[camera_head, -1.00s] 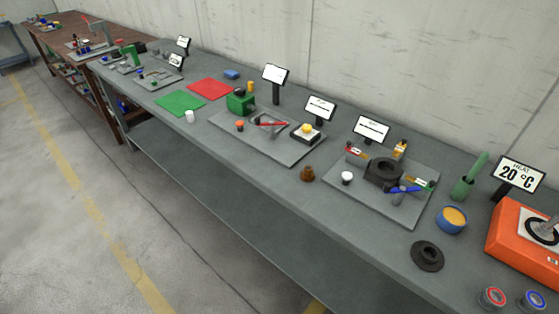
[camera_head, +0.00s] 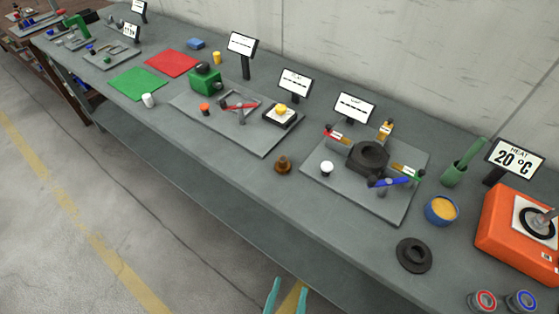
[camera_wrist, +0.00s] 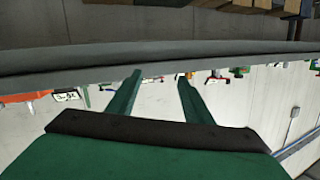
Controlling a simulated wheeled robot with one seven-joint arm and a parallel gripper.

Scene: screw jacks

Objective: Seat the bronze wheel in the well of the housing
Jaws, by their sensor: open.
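The bronze wheel (camera_head: 283,166), a small brown stepped piece with a narrower top, stands upright on the bare bench near its front edge. The dark housing (camera_head: 368,161) with a round well in its top stands on a grey plate to the right of the wheel. The well looks empty, though its floor is dark. My gripper (camera_head: 287,284) is at the bottom of the head view, in front of the bench edge and apart from the wheel. Its two teal fingers also show in the wrist view (camera_wrist: 159,76), spread with nothing between them.
Coloured-handled levers surround the housing on its plate (camera_head: 387,212), with a white knob (camera_head: 326,168) at left. A black flanged disc (camera_head: 414,256), a blue cup (camera_head: 441,209) and an orange heater (camera_head: 518,228) lie to the right. Bench around the wheel is clear.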

